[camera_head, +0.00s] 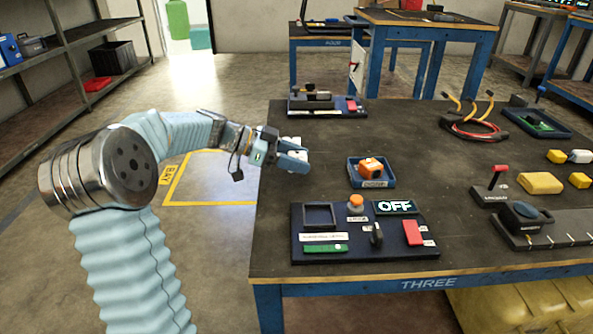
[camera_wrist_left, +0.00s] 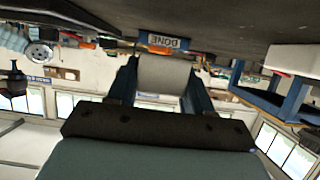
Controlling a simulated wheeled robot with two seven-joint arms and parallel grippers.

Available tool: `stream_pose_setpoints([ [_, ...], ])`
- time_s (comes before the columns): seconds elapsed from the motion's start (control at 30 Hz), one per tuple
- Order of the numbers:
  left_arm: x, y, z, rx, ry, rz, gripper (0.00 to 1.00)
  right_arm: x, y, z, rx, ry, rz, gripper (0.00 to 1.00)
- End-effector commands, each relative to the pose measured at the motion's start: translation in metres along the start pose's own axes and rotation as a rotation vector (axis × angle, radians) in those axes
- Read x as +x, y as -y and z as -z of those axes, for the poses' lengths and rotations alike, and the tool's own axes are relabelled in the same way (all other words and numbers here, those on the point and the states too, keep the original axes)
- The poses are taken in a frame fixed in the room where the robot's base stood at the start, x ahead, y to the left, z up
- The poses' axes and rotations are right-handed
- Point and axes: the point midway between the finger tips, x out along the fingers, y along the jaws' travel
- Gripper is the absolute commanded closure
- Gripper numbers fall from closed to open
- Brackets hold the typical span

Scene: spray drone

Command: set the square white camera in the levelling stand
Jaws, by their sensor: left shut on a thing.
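My left gripper (camera_head: 296,156) is shut on a small white block, which looks like the square white camera (camera_head: 291,143). It is held above the table's left edge. In the left wrist view the pale block (camera_wrist_left: 164,73) sits between the two blue fingers (camera_wrist_left: 160,85). The dark panel at the front left, apparently the levelling stand (camera_head: 365,250), has an empty square frame (camera_head: 319,215), a green level strip, an orange knob, a black lever, a red switch and an OFF display. The held block is apart from the frame. My right gripper is not in view.
A blue tray (camera_head: 369,184) with an orange cube (camera_head: 371,167) stands behind the panel. A black device (camera_head: 318,101) with a red part stands at the far left corner. Cables (camera_head: 474,125), a red-handled lever (camera_head: 498,178) and yellow blocks (camera_head: 540,183) lie to the right.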

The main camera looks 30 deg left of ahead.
Motion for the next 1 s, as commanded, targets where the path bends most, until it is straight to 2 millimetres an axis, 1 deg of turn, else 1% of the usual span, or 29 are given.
stream_pose_setpoints([
  [0.07, 0.004, -0.001, -0.010, -0.006, 0.001, -0.002, 0.81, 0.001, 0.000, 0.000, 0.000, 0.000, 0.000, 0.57],
  [0.1, 0.008, -0.001, -0.019, -0.004, 0.001, -0.003, 0.81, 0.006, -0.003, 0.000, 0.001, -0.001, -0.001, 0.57],
  [0.2, 0.013, -0.001, -0.032, -0.003, 0.001, -0.002, 0.81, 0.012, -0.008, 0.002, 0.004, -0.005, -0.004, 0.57],
  [0.43, 0.013, -0.001, -0.032, -0.001, 0.001, -0.001, 0.81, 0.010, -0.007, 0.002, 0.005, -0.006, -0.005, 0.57],
  [0.57, 0.014, 0.000, -0.034, -0.001, 0.000, -0.001, 0.81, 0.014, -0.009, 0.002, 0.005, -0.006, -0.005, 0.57],
  [0.6, 0.014, 0.000, -0.034, -0.001, 0.001, -0.001, 0.48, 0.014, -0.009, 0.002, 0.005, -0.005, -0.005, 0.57],
  [0.73, 0.014, -0.001, -0.033, -0.002, 0.001, -0.002, 0.28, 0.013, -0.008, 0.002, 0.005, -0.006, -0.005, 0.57],
  [0.77, 0.014, -0.001, -0.033, -0.002, 0.001, -0.002, 0.24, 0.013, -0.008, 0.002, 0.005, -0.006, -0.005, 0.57],
  [1.0, 0.014, -0.001, -0.033, -0.002, 0.000, -0.002, 0.24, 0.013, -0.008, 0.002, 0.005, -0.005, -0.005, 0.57],
])
